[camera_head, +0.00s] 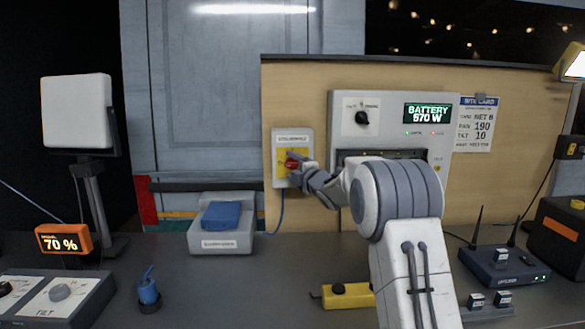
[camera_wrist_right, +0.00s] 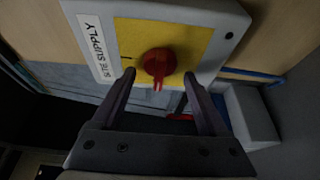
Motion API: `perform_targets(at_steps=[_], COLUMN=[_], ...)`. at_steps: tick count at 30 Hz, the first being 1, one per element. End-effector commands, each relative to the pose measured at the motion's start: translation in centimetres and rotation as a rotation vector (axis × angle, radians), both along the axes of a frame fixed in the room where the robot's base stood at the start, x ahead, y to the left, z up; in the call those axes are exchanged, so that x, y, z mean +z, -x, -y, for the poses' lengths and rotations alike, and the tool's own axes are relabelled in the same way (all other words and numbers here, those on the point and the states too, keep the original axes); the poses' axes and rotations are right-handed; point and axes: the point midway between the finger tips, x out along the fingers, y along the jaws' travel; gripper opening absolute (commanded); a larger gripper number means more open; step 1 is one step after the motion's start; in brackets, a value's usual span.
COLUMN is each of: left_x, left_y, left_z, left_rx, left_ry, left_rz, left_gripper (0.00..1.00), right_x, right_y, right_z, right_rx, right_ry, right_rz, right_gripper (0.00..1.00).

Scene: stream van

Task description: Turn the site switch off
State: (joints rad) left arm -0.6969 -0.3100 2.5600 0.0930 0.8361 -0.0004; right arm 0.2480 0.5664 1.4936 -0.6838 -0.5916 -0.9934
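The site switch is a pale grey box (camera_head: 279,139) with a yellow plate (camera_head: 290,155) and a red rotary knob (camera_head: 291,164), fixed to the wooden panel. In the wrist view the box reads "SITE SUPPLY" (camera_wrist_right: 97,48), and the red knob (camera_wrist_right: 158,63) has its narrow handle pointing toward my gripper. My right gripper (camera_head: 303,172) is at the knob in the head view. In the wrist view its two fingers (camera_wrist_right: 159,76) are apart, one on each side of the knob's handle; whether they touch it I cannot tell. My left gripper is not in view.
A grey control unit (camera_head: 442,100) with a green display reading "BATTERY 570 W" is right of the switch. A tray with a blue cloth-like item (camera_head: 221,215) stands below left. A yellow block (camera_head: 348,296), a blue router (camera_head: 505,265) and a tilt panel (camera_head: 60,293) are on the desk.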

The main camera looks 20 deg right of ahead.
Motion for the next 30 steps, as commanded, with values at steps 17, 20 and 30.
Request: perform_targets(at_steps=[17, 20, 30], left_x=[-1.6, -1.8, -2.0], left_y=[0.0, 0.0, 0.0], left_z=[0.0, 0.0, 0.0], left_rx=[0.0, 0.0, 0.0], left_ry=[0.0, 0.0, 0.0], left_rz=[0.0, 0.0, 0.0], left_gripper=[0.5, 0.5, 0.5], right_x=[0.0, 0.1, 0.1], right_y=[7.1, 8.7, 10.5], right_z=[0.9, 1.1, 1.2], right_rx=[-0.002, -0.002, 0.0], right_ry=[0.001, 0.0, 0.0], right_rz=[0.001, 0.002, 0.001], right_gripper=[0.77, 0.77, 0.77])
